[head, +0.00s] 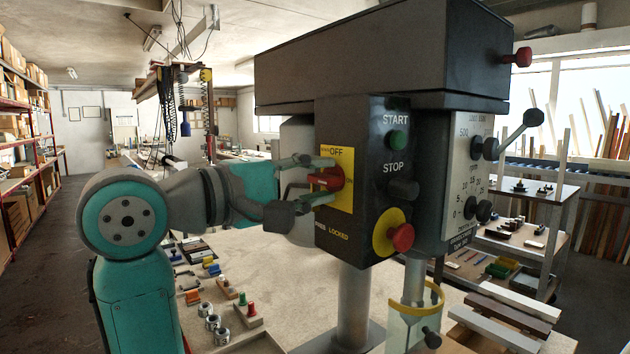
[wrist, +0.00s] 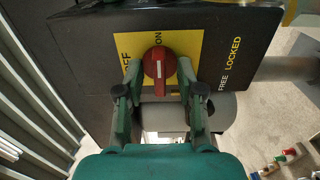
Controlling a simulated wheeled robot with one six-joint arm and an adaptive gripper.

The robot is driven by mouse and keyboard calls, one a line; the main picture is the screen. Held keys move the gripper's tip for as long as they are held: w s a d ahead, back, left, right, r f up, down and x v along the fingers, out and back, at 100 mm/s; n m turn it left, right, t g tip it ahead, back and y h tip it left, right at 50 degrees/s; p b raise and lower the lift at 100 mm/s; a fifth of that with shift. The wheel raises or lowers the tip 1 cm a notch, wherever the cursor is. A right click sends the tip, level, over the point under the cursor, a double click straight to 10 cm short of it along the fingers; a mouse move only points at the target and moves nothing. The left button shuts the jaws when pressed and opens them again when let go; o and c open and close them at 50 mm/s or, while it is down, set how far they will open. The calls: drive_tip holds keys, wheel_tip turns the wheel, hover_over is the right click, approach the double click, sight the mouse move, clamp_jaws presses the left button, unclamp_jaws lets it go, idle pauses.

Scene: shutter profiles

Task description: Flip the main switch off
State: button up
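The main switch is a red rotary knob (head: 328,178) on a yellow plate (head: 346,160) on the side of the dark machine head; it also shows in the wrist view (wrist: 158,66). The plate reads OFF at the top and ON at the right in the head view. The knob's handle lies in line with ON, crosswise to OFF. My gripper (head: 322,181) is at the switch, one finger above and one below the knob. In the wrist view its open fingers (wrist: 157,76) stand either side of the knob, with a visible gap; contact is not evident.
The machine's front panel has a green START button (head: 397,140), a dark STOP button (head: 403,188) and a red stop knob (head: 401,237) on yellow. A lever with a ball end (head: 533,118) juts out at right. The bench (head: 290,290) below holds small parts.

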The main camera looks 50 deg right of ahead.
clamp_jaws()
drive_tip(key=shift+n, duration=0.3)
drive_tip(key=n, duration=0.3)
drive_tip(key=shift+n, duration=0.3)
drive_tip(key=n, duration=0.4)
drive_tip(key=shift+n, duration=0.3)
drive_tip(key=n, duration=0.4)
drive_tip(key=shift+n, duration=2.5)
